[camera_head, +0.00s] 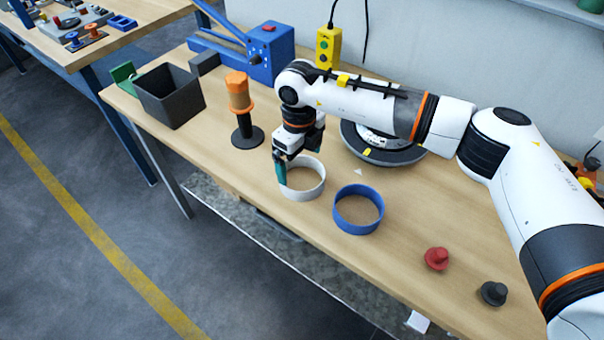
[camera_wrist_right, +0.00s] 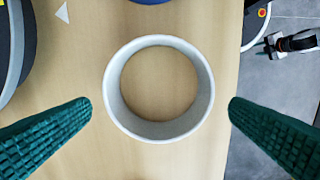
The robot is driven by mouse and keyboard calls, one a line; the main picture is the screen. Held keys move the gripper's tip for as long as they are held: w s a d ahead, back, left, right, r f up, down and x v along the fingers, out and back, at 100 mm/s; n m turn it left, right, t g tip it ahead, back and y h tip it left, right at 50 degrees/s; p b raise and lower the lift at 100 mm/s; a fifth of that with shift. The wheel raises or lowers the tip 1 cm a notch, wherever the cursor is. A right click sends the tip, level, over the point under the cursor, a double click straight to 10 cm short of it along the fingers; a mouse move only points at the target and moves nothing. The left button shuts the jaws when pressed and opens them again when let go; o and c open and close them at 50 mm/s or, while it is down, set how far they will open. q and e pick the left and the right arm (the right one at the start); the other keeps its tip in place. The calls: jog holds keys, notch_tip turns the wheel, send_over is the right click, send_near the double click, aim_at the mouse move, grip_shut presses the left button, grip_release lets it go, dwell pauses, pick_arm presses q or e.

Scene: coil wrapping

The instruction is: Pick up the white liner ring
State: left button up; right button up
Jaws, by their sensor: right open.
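The white liner ring (camera_head: 318,189) lies flat on the wooden table, left of a blue ring (camera_head: 346,229). In the right wrist view the white ring (camera_wrist_right: 113,95) is seen from above, with bare wood inside it. My right gripper (camera_head: 293,174) is over the white ring, pointing down. In the right wrist view its two green fingers (camera_wrist_right: 160,108) are spread wide, one on each side of the ring, with gaps between fingers and ring. In the head view the arm and gripper hide part of the ring's back. My left gripper is not in view.
An orange-topped spindle on a black base (camera_head: 248,137) stands left of the ring, by a dark open bin (camera_head: 172,97). A round grey turntable (camera_head: 405,156) is behind. Red (camera_head: 437,258) and black (camera_head: 493,293) knobs lie at right. The table's front edge is close.

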aim_at(302, 183)
jog(key=f, duration=0.1)
jog(key=f+p, duration=0.1)
jog(key=f, duration=0.2)
jog(key=shift+s+d+f+p, duration=0.15)
jog(key=shift+d+f+p, duration=0.1)
jog(key=shift+p, duration=0.15)
jog(key=shift+f, duration=0.25)
jog(key=c, duration=0.6)
